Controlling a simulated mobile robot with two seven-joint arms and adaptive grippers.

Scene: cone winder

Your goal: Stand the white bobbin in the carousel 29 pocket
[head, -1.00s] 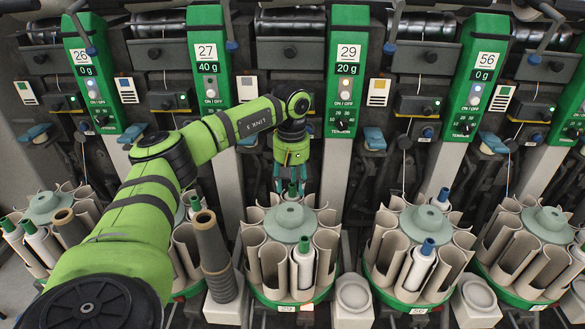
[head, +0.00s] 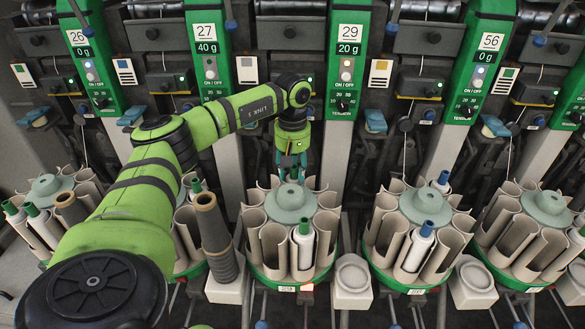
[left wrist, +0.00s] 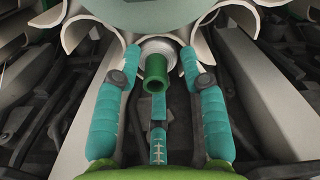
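The carousel 29 (head: 289,201) has a pale green hub ringed by beige pockets. My left gripper (head: 291,172) is behind its hub, pointing down at the rear pockets. In the left wrist view, the white bobbin (left wrist: 158,48) with its green tube end (left wrist: 155,73) sits between the teal fingers (left wrist: 160,60), which close in on both sides of its white shoulder. Pocket walls flank it; its lower part is hidden, so I cannot tell how deep it stands. In the head view the hub hides this bobbin.
Another white bobbin with a green top (head: 303,243) stands in a front pocket of carousel 29. A blue-topped bobbin (head: 418,246) stands in the carousel to the right. A grey-brown cone (head: 214,238) is left of carousel 29. Machine panels (head: 346,60) rise close behind.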

